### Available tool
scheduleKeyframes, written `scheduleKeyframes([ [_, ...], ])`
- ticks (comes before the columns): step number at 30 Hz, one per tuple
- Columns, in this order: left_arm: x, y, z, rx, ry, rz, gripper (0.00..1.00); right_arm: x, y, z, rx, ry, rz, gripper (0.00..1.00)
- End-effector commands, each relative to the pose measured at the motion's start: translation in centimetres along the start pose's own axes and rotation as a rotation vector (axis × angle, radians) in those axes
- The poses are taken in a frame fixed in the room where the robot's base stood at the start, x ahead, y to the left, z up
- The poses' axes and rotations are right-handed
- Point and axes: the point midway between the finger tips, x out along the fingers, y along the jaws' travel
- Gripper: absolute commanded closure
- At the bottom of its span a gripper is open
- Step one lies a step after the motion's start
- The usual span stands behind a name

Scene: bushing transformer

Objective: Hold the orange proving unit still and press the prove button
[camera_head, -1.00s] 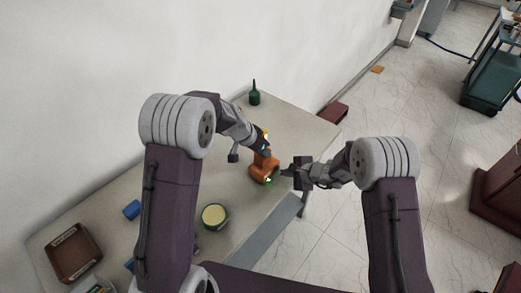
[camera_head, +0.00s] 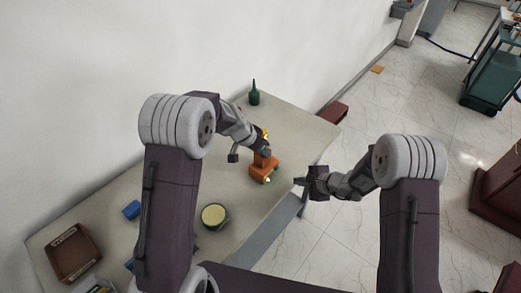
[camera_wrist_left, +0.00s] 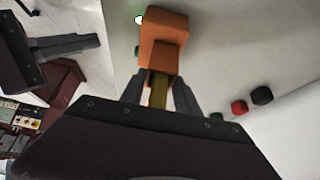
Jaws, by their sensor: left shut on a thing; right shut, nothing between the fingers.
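The orange proving unit (camera_head: 263,170) stands on the table near its right edge. A small light-green spot (camera_head: 267,180) shows low on its near side, and a whitish-green spot (camera_wrist_left: 139,20) shows at its edge in the left wrist view. My left gripper (camera_head: 265,150) is shut on the upper part of the unit; the wrist view shows the fingers (camera_wrist_left: 160,92) on either side of a yellowish piece below the orange body (camera_wrist_left: 163,35). My right gripper (camera_head: 298,181) is shut and empty, to the right of the unit and apart from it. The prove button cannot be made out for certain.
A green bottle (camera_head: 254,95) stands at the table's far end. Open floor (camera_head: 345,220) lies to the right.

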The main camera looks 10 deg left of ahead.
Motion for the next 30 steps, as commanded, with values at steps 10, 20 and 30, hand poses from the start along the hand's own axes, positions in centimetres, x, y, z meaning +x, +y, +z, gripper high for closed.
scheduleKeyframes([
  [10,0.0,0.0,0.0,0.0,0.001,-0.001,0.37,0.0,0.0,0.0,0.0,0.0,0.0,1.0],
  [20,-2.1,-0.1,-0.2,0.001,0.005,-0.003,0.37,0.0,0.0,0.0,0.001,0.0,0.0,1.0],
  [30,-10.2,-0.1,-0.1,0.0,0.004,-0.003,0.37,0.0,0.0,0.0,0.001,0.0,0.0,1.0],
])
